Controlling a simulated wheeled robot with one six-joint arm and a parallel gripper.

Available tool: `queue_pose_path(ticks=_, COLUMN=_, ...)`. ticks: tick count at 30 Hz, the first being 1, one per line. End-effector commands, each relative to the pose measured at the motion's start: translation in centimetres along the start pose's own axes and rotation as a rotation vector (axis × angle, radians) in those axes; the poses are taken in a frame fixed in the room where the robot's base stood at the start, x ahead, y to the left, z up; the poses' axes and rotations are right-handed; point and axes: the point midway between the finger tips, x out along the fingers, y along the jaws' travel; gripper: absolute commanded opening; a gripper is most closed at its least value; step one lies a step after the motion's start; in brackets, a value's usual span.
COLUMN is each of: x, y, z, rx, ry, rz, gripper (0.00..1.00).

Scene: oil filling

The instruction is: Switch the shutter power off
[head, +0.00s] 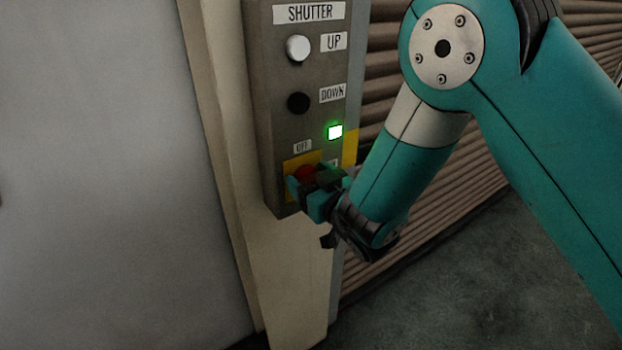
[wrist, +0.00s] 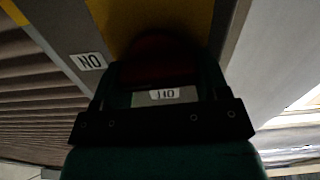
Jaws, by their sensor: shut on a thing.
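The shutter control box (head: 277,125) is a grey panel on a post in the head view. It has a white UP button (head: 298,49), a black DOWN button (head: 299,102) and a lit green lamp (head: 335,132). Below them, a red switch knob (head: 305,174) sits on a yellow plate (head: 292,163) under the OFF label (head: 303,146). My gripper (head: 318,188) is at the knob, shut on it. In the wrist view the dark red knob (wrist: 158,60) lies between my fingers, with the ON label (wrist: 89,61) at left and the OFF label (wrist: 164,95) below it. The knob's exact angle is hard to tell.
The brown slatted shutter (head: 470,140) is behind and to the right of the post. A pale grey panel (head: 100,180) fills the left side of the head view. The dark floor (head: 450,290) is clear at lower right.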

Motion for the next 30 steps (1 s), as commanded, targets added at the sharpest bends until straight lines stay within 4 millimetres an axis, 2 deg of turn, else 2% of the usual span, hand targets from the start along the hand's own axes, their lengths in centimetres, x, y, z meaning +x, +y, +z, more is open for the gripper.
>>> queue_pose_path(ticks=8, x=-0.05, y=-0.17, z=0.22, rx=-0.202, ry=0.000, rz=0.000, gripper=0.44)
queue_pose_path(ticks=30, x=-0.09, y=-0.72, z=0.52, rx=-0.899, ry=-0.002, rz=-0.003, gripper=0.44)
